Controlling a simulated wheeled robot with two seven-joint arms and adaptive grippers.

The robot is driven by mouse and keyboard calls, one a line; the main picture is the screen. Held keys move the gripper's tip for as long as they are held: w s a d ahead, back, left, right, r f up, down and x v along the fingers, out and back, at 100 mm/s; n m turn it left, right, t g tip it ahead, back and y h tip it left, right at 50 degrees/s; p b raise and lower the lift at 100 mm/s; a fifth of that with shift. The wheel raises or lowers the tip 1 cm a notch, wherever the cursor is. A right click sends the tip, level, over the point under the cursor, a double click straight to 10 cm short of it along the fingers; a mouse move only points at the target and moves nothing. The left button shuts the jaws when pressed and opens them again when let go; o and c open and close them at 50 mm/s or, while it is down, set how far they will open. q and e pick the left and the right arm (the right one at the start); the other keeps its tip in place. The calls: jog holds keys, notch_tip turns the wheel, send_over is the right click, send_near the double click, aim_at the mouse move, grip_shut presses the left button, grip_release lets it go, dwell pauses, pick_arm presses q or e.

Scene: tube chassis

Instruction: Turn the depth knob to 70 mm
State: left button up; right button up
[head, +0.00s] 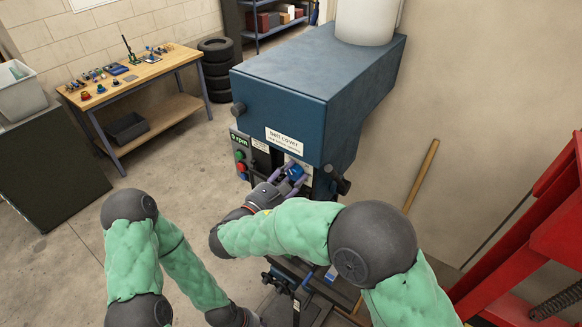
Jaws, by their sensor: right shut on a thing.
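The drill press (300,85) stands in the middle of the head view, with a dark blue belt cover on top. A small blue knob (296,172) sits at its front, just below the belt cover; I take it to be the depth knob. My right gripper (289,178) reaches up from below and is shut on this knob, with its fingers on either side. The depth scale and any pointer are too small or hidden to read. My left arm comes down at the left to a dark wrist at the bottom edge; its gripper is not visible.
A green display (240,139) reads "0 rpm", with green and red buttons below. A dark lever knob (341,186) juts out right of my right gripper. The press table and vise (290,279) lie below. A red frame (545,235) stands at right, a workbench (135,76) at back left.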

jog(key=shift+n+p, duration=1.05)
jog(key=shift+n, duration=0.25)
jog(key=o, duration=1.1)
jog(key=shift+o, duration=0.2)
jog(key=v, duration=0.7)
jog(key=shift+s, duration=0.15)
jog(key=shift+a, duration=0.1)
